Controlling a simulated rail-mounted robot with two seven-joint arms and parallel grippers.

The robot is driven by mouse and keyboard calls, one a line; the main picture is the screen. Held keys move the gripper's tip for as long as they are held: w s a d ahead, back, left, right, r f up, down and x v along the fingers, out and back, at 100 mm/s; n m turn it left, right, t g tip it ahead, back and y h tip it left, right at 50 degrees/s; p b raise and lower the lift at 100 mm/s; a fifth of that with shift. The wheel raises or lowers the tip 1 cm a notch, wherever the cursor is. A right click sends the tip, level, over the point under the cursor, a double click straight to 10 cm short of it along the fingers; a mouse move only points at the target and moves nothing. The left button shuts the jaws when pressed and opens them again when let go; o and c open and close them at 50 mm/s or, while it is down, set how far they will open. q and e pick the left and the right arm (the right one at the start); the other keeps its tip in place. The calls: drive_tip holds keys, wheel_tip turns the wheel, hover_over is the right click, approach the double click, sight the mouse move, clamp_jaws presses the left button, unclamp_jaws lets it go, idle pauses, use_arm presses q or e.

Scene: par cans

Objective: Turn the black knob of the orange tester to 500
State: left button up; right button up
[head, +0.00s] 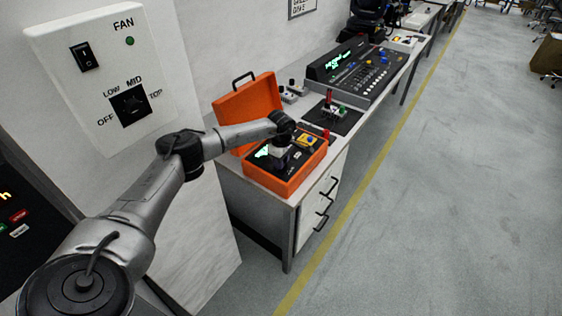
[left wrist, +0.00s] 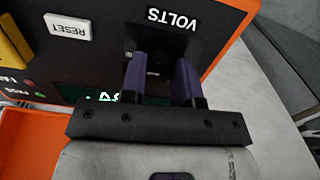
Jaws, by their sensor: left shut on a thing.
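The orange tester (head: 285,187) is an open case on the near end of the bench, its lid raised at the back. My left gripper (head: 279,161) reaches down onto its dark panel. In the left wrist view, the two purple fingers of the left gripper (left wrist: 161,70) are shut on the black knob (left wrist: 160,62), below the upside-down VOLTS label (left wrist: 172,18). The knob is dark against the dark panel and its pointer cannot be made out. The green display (left wrist: 108,97) is partly hidden by the gripper, so its reading is unclear. My right gripper is not in view.
A white RESET button (left wrist: 68,27) and a yellow part (left wrist: 14,42) sit beside the knob. A fan switch box (head: 105,75) hangs on the wall at left. A console (head: 365,72) and a small dark mat (head: 337,118) with parts lie farther along the bench.

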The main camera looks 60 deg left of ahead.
use_arm(q)
drive_tip(key=shift+m, duration=0.5)
drive_tip(key=o, duration=0.9)
drive_tip(key=shift+o, duration=0.2)
drive_tip(key=shift+r, duration=0.1)
wheel_tip(320, 180, up, 7)
drive_tip(key=p, duration=0.6)
drive_tip(key=shift+r, duration=0.2)
drive_tip(key=shift+f, duration=0.1)
